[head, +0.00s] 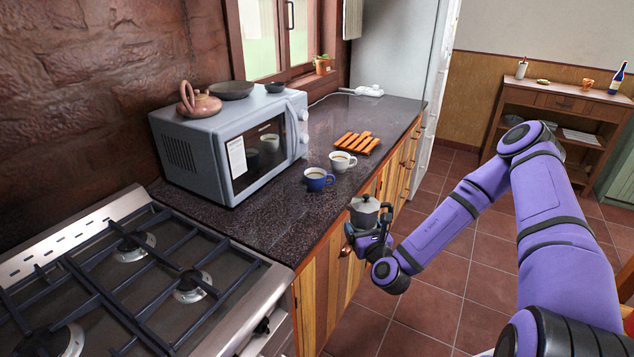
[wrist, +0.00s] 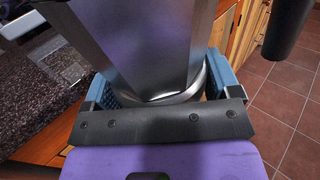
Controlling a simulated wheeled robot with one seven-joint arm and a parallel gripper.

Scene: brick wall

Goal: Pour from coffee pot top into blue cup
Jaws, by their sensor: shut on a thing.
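The coffee pot top (head: 364,210), a silver faceted metal vessel, is held by my gripper (head: 368,238) in front of the counter's front edge. It looks roughly upright in the head view. In the wrist view the pot's metal body (wrist: 140,45) fills the middle, between the blue finger pads of my gripper (wrist: 160,90), which is shut on it. The blue cup (head: 318,180) stands upright on the counter, to the left of the pot and apart from it. Dark liquid shows inside the cup. The pot's inside is hidden from view.
A white cup (head: 343,161) stands just behind the blue cup. A wooden slatted trivet (head: 358,143) lies farther back on the dark counter (head: 255,215). A microwave (head: 235,140) with a clay teapot (head: 198,102) on top stands left. A gas stove (head: 130,285) is nearest.

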